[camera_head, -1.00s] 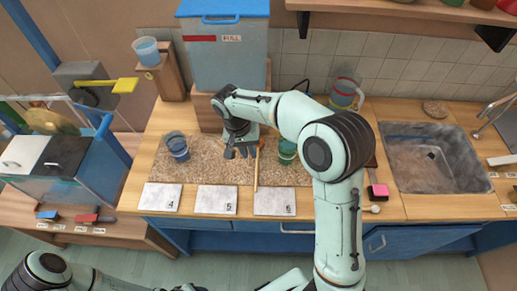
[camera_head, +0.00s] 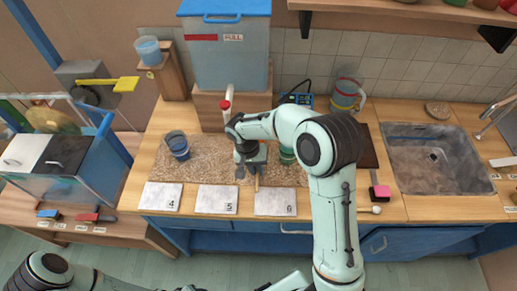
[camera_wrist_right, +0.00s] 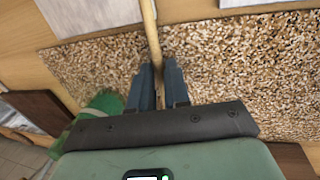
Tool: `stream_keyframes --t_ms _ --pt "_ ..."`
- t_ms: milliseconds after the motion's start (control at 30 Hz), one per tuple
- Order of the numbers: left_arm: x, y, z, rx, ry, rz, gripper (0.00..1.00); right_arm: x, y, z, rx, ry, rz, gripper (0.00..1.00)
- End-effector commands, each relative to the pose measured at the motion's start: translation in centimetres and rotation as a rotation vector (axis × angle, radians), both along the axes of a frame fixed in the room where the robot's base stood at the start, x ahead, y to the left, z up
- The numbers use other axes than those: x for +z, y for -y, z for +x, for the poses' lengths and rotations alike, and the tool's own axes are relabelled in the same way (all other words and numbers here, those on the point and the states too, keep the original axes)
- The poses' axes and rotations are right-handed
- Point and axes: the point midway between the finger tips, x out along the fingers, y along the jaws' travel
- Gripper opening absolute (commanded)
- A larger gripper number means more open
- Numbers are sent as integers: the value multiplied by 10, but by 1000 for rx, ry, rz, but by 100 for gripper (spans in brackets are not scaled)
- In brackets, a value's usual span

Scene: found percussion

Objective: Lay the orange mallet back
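The mallet's thin tan handle (camera_head: 257,183) lies over the front part of the speckled mat (camera_head: 207,172), towards the card marked 6. The handle also shows in the right wrist view (camera_wrist_right: 152,38), running up from between the fingers. Its head is not visible, so I cannot see its orange colour. My right gripper (camera_head: 250,175) is low over the mat, pointing down. In the right wrist view its fingers (camera_wrist_right: 159,82) are close together, one on each side of the handle, with almost no gap. My left gripper is outside the views.
A blue cup (camera_head: 177,147) stands on the mat to the left, and a green cup (camera_head: 287,154) is close to the right of my gripper. White numbered cards (camera_head: 217,200) line the front edge. A box with a red-tipped spout stands behind. A sink (camera_head: 440,180) is at right.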

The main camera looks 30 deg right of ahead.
Motion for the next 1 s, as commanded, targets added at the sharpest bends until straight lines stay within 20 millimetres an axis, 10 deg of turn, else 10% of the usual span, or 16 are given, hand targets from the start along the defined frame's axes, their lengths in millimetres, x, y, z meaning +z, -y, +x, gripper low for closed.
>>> stream_keyframes --t_ms 567,1000 --pt "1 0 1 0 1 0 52 10 0 1 -1 2 0 0" --pt "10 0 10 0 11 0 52 112 -1 3 1 11 2 0"
